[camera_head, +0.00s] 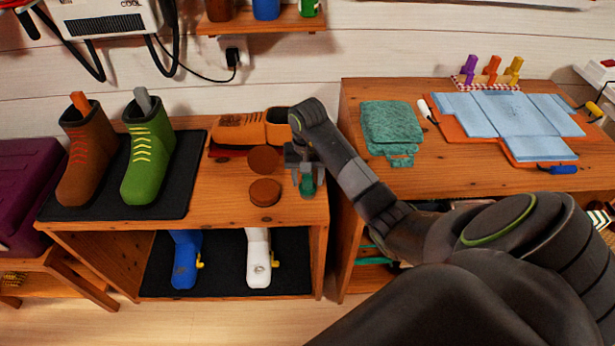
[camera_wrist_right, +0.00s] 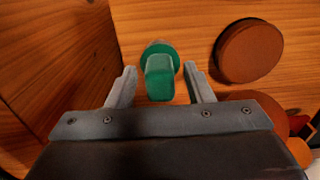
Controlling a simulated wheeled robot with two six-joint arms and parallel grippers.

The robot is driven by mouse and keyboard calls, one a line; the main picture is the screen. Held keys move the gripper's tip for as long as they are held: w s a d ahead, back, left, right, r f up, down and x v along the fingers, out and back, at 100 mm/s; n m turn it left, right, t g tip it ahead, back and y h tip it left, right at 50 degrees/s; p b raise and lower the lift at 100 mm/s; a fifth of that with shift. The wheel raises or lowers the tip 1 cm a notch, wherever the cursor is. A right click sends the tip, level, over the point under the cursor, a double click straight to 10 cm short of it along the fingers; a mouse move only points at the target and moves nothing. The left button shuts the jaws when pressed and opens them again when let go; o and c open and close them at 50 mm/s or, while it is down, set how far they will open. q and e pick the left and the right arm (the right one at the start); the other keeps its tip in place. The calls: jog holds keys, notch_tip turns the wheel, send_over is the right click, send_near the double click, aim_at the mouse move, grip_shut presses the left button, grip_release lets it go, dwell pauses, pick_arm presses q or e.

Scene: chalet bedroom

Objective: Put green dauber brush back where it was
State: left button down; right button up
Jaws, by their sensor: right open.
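The green dauber brush (camera_head: 307,188) stands on the wooden shoe bench (camera_head: 225,205) near its right front end. In the right wrist view the brush (camera_wrist_right: 160,78) shows its green block-like handle above a rounder green base. My right gripper (camera_head: 305,170) is over the brush, pointing down. In the right wrist view its open fingers (camera_wrist_right: 162,88) lie on either side of the handle, with a visible gap at each side. My left gripper is not in view.
Two round brown tins (camera_head: 264,192) sit just left of the brush. An orange-brown shoe (camera_head: 240,131) lies behind them. Brown and green boots (camera_head: 146,160) stand on a black mat (camera_head: 180,200). A higher wooden table (camera_head: 450,190) is to the right.

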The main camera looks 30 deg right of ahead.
notch_tip(320, 180, up, 5)
jog(key=p, duration=0.3)
notch_tip(320, 180, up, 5)
jog(key=p, duration=0.4)
jog(key=shift+p, duration=0.4)
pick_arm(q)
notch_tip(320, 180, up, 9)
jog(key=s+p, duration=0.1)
pick_arm(e)
jog(key=shift+r, duration=0.7)
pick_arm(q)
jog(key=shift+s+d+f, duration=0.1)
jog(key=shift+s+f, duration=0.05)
